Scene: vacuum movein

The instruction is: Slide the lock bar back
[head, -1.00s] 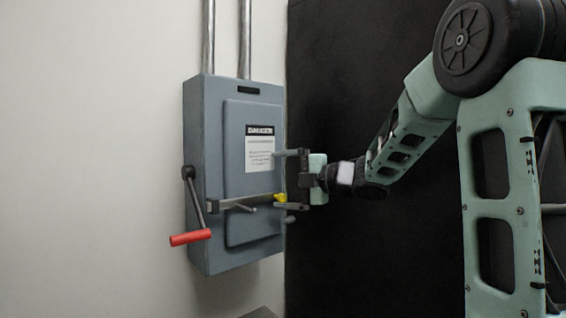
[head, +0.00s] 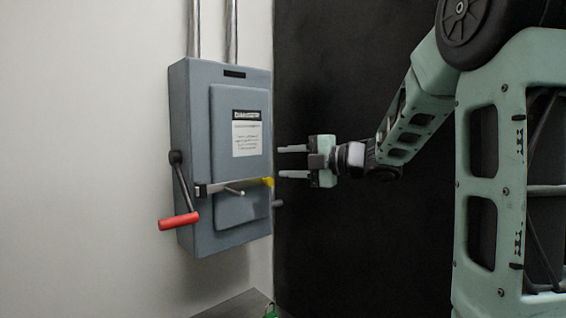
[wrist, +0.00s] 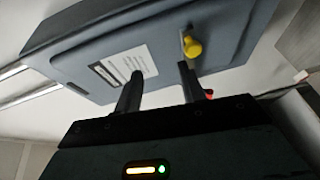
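The lock bar (head: 225,187) is a flat grey bar lying across the lower front of a grey switch box (head: 190,110). Its right end carries a yellow piece (head: 267,182), and a small grey pin (head: 234,191) sticks out near its middle. My gripper (head: 279,161) is right of the box, apart from it, with its two fingers parallel, a gap between them and nothing held. In the wrist view, the yellow piece (wrist: 193,48) shows just beyond the right fingertip, and the gap of my gripper (wrist: 160,73) faces the box front.
A lever with a red grip (head: 179,221) hangs on the box's left side. A small grey knob (head: 278,203) shows at its lower right. Two metal conduits (head: 232,30) rise from the top. A black panel (head: 330,80) stands behind my arm. A green object (head: 270,311) lies at the bottom edge.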

